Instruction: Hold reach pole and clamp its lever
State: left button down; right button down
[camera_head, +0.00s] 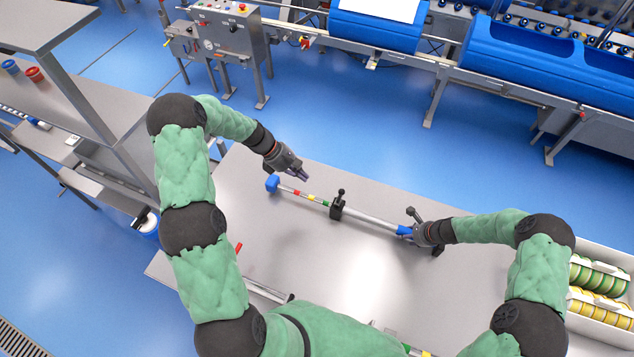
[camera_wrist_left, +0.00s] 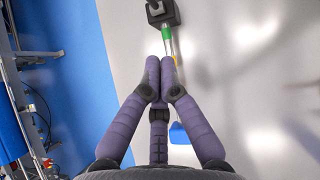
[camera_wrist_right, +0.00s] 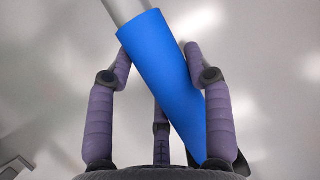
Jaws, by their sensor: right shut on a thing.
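The reach pole (camera_head: 370,219) lies slantwise over the grey table, with a blue end piece (camera_head: 272,183), red, yellow and green bands and a blue grip (camera_head: 404,231). A black clamp (camera_head: 337,208) with an upright knobbed lever (camera_head: 340,194) sits around its middle; the clamp block also shows in the left wrist view (camera_wrist_left: 163,14). My right gripper (camera_head: 416,233) is shut on the blue grip, seen between its fingers in the right wrist view (camera_wrist_right: 165,75). My left gripper (camera_head: 304,176) is empty, fingertips together, above the banded section, left of the clamp.
A black knobbed part (camera_head: 412,213) stands beside my right gripper. A white bin (camera_head: 606,334) with green and yellow rolls is at the right. Another pole (camera_head: 265,291) lies near the table's front. The middle of the table (camera_head: 330,265) is bare.

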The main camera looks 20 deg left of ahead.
aim_at(339, 197)
jog(key=shift+s, duration=0.1)
pick_arm(q)
jog(key=d+r+x, duration=0.1)
jog(key=d+x, duration=0.1)
jog(key=x, duration=1)
jog(key=shift+w+d+r, duration=0.15)
jog(key=shift+r, duration=0.25)
